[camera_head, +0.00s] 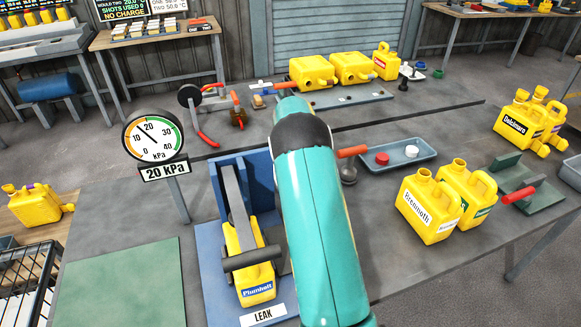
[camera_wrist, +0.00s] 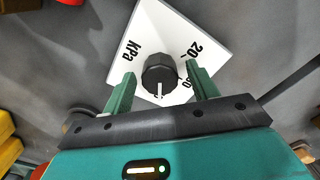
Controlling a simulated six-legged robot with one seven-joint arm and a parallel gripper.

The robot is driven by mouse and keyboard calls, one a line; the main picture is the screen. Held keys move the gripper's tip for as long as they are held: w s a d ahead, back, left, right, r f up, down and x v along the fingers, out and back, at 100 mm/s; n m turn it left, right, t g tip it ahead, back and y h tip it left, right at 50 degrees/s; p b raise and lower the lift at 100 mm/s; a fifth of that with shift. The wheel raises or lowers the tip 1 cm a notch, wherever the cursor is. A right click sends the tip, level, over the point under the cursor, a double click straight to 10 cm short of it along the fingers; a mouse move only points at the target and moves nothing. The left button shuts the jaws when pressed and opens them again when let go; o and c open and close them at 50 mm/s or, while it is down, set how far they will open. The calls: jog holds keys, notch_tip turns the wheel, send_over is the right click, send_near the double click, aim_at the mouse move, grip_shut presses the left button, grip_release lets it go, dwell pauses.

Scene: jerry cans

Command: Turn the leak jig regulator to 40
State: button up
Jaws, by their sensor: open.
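The regulator knob (camera_wrist: 160,72) is black, with a white pointer line at its lower edge, on a white plate (camera_wrist: 150,25) marked kPa and 20. Another number beside the right finger is partly hidden. My gripper (camera_wrist: 160,70) is open, with one green finger on each side of the knob; I cannot tell whether either touches it. In the head view my arm hides the knob and gripper. The round gauge (camera_head: 153,135) has a sign reading 20 kPa (camera_head: 165,170).
Two yellow cans (camera_head: 430,205) stand right of my arm, near a grey tray (camera_head: 397,154) with a red and a white cap. Several yellow cans line the back bench. A green mat (camera_head: 120,285) lies empty at the front left.

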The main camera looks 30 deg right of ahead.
notch_tip(320, 180, up, 14)
jog(key=shift+f, duration=0.25)
dwell(0.5)
